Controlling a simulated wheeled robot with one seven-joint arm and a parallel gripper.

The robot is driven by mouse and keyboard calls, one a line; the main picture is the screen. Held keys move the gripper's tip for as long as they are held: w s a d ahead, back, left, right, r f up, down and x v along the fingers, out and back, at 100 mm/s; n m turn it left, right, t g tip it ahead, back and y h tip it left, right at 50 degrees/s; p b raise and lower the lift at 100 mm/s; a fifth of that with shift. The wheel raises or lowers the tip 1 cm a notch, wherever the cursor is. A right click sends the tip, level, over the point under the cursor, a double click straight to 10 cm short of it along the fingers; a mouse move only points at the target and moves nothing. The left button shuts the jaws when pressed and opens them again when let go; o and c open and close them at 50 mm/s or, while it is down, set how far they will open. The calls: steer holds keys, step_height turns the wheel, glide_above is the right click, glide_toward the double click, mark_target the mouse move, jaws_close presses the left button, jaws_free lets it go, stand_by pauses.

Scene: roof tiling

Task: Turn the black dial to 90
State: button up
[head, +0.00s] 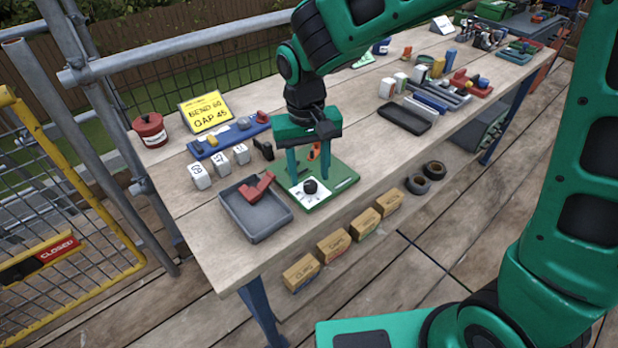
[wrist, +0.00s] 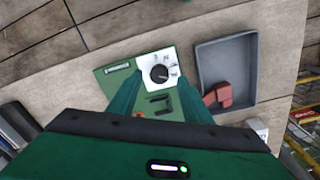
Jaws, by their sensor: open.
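The black dial (head: 310,186) sits on a white marked plate (head: 301,196) fixed on a green board (head: 333,192) on the wooden bench. The dial also shows in the wrist view (wrist: 159,73), with small marks around it that are too small to read. My gripper (head: 312,176) is above the board with its two green fingers apart and pointing down, one on either side of the dial's position in the picture. In the wrist view the gripper (wrist: 160,100) shows a clear gap between its fingers, and nothing is held. I cannot tell whether either finger touches the board.
A grey tray (head: 262,228) holding a red part (head: 257,188) stands just left of the green board. White numbered blocks (head: 220,164), a blue rack (head: 228,137) and a yellow sign reading "BEND 60 GAP 45" (head: 205,112) stand behind. A black tray (head: 405,117) lies to the right.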

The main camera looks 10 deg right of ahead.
mark_target(310, 187)
steer(key=shift+f, duration=1.45)
steer(key=c, duration=1.1)
steer(key=shift+o, duration=0.2)
steer(key=shift+d, duration=0.1)
steer(key=shift+n, duration=0.4)
steer(key=o, duration=1.1)
steer(key=shift+c, duration=0.2)
steer(key=shift+r, duration=0.1)
